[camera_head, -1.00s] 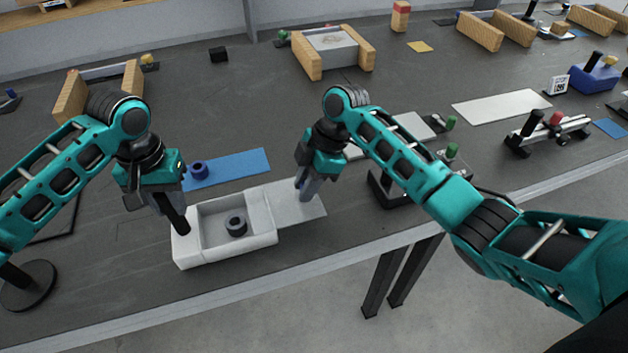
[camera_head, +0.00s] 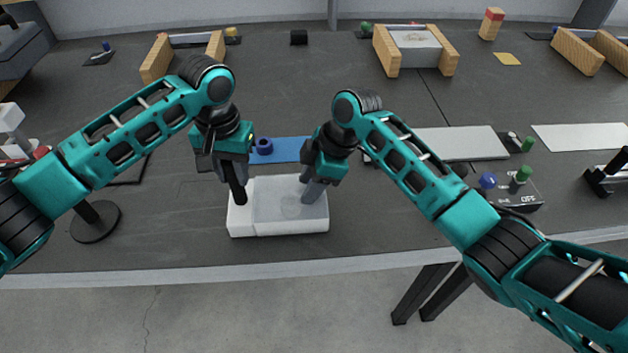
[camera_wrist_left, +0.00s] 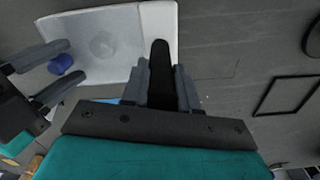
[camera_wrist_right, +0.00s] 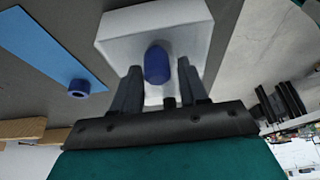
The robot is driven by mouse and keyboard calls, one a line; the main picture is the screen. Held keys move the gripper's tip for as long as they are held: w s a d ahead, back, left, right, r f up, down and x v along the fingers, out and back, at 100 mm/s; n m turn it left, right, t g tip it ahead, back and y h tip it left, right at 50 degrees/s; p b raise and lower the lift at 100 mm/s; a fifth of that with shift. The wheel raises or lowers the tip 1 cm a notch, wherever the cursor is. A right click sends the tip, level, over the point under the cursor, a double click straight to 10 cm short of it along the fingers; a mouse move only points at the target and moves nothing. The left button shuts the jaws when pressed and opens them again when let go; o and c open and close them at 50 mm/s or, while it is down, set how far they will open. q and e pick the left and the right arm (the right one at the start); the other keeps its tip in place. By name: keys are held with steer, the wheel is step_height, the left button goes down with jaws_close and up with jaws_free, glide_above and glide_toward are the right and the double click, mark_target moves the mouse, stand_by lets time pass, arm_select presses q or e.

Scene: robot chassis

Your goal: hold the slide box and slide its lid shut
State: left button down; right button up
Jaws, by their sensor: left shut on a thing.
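The white slide box (camera_head: 280,230) stands on the dark table. Its pale see-through lid (camera_head: 275,195) covers the compartment, with a faint round shape showing under it in the head view. My left gripper (camera_head: 230,172) is shut on a black handle (camera_wrist_left: 160,75) at the box's left end. My right gripper (camera_head: 312,190) is at the lid's right part. In the right wrist view its fingers stand apart on both sides of the lid's blue knob (camera_wrist_right: 157,66), with a gap showing. The knob also shows in the left wrist view (camera_wrist_left: 60,64).
A blue mat (camera_head: 290,149) with a blue ring (camera_head: 264,146) lies behind the box. A black round base (camera_head: 95,222) stands to the left. A grey plate (camera_head: 465,143) and a small device with knobs (camera_head: 520,190) are to the right. The table's front edge is near.

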arm_select(q)
steer(key=shift+s+f, duration=0.2)
steer(key=shift+f, duration=0.1)
arm_select(e)
steer(key=shift+o, duration=0.6)
steer(key=shift+d, duration=0.15)
steer(key=v, duration=1.2)
arm_select(q)
steer(key=c, duration=1.2)
jaws_free()
steer(key=o, duration=0.4)
steer(key=shift+w+r, duration=0.15)
steer(key=shift+r, duration=0.1)
